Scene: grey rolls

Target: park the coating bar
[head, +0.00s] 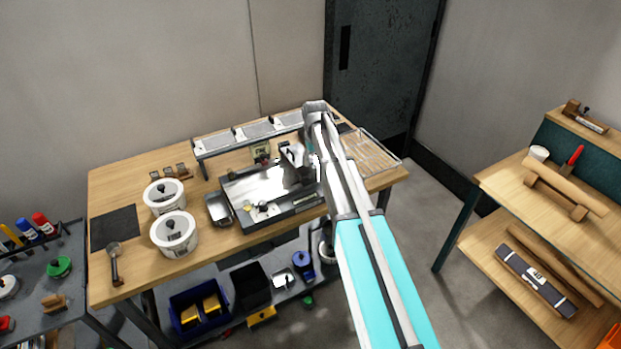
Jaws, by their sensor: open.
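My gripper (297,172) is over the right part of a dark-rimmed metal tray (290,215) on the wooden bench. Its jaws are open, but they are small and partly hidden by my arm. I cannot make out a coating bar for certain; any bar under or behind the gripper is hidden. Small items, one of them yellowish (247,207), lie in the tray near its front left. A small wooden rest with dark upright parts (171,173) stands at the back left of the bench. A wire rack (375,157) lies at the right end.
Two white lidded tubs (174,240), a metal scoop-like pan (218,208) and a dark mat (113,227) are left of the tray. A raised metal shelf (245,141) runs behind it. A wooden shelf unit (495,190) stands at right. Bare bench (140,265) shows at front left.

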